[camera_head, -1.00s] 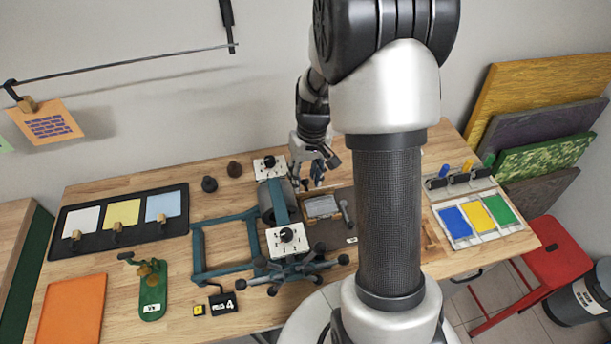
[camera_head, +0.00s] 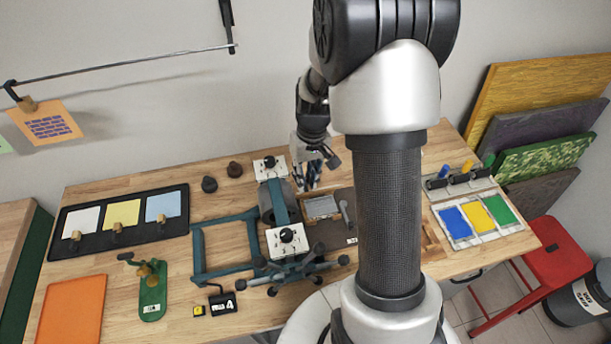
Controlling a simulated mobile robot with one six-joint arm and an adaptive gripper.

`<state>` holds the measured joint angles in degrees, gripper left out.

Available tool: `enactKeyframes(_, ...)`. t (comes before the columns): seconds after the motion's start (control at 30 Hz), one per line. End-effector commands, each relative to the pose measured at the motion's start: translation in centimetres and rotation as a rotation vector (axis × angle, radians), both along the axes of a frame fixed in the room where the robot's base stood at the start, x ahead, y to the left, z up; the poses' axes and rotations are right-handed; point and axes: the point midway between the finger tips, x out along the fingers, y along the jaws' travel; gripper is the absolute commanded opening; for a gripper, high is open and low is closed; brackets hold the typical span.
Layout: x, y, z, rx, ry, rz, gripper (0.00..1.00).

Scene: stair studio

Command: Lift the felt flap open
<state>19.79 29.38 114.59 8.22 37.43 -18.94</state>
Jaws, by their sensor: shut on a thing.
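The etching press (camera_head: 287,241) stands mid-table, with a teal frame, white end blocks and a grey roller or felt-like band (camera_head: 293,204) under its crossbar. I cannot clearly make out the felt flap's edges. My gripper (camera_head: 308,184) is at the press's right rear, pointing down, just behind a small grey tray-like piece (camera_head: 321,207). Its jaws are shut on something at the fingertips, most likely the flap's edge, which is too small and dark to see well.
The press's spoked wheel (camera_head: 296,271) juts out in front. Dark ink knobs (camera_head: 235,169) stand behind left. A colour tray (camera_head: 478,220) lies right, beyond my arm.

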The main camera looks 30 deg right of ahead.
Motion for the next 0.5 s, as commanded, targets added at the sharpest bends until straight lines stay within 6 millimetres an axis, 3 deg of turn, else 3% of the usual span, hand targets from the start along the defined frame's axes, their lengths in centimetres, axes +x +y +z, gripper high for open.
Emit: enactKeyframes(0.5,1.3,-0.3,0.9,0.036,0.124,0.001,0.00)
